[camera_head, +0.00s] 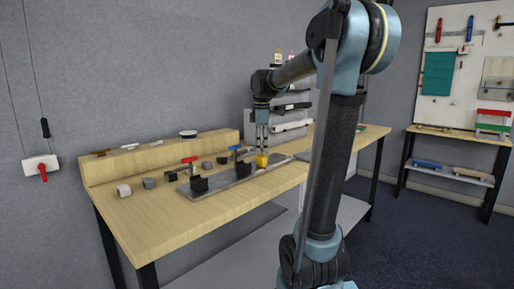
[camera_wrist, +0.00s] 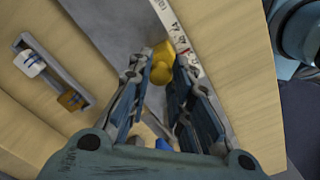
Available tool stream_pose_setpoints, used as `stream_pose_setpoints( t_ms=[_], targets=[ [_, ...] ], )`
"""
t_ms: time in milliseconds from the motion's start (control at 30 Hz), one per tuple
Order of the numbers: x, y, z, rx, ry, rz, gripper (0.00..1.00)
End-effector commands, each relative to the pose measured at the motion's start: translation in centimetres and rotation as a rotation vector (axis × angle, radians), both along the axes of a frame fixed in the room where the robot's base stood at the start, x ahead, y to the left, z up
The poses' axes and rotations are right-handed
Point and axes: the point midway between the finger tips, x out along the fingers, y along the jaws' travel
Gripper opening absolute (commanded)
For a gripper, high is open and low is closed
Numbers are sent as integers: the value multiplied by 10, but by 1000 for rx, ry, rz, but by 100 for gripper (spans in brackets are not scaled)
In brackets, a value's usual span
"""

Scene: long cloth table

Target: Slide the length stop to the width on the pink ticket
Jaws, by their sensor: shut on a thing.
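The length stop appears to be the yellow block with a rounded knob (camera_head: 261,161) on the grey metal rail plate (camera_head: 230,180) on the table. The yellow stop also shows in the wrist view (camera_wrist: 162,66), beside a white scale strip with black numbers (camera_wrist: 178,36). My gripper (camera_head: 262,149) points down over the stop, with its fingers on either side of the yellow knob, shut on it. The fingers partly hide the knob's contact in the wrist view. I cannot make out a pink ticket in either view.
Black brackets (camera_head: 199,186), a red-handled clamp (camera_head: 190,160) and a blue-handled piece (camera_head: 235,149) stand at the plate. A raised wooden ledge (camera_head: 130,163) runs along the back. The table's front left is clear.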

Motion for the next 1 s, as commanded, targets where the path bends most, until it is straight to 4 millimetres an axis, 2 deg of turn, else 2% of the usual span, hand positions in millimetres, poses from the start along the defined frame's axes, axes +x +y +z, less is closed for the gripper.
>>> stream_pose_setpoints(
  t_ms=[433, 467, 533, 867, 1000],
  targets=[
    [1, -1, 1, 4, -3, -7, 0],
    [1, -2, 1, 4, -3, -7, 26],
    [0, -2, 1, 3, -3, -7, 41],
    [-1, -3, 1, 1, -1, -9, 41],
    [-1, -3, 9, 1, -1, -9, 41]
  ],
)
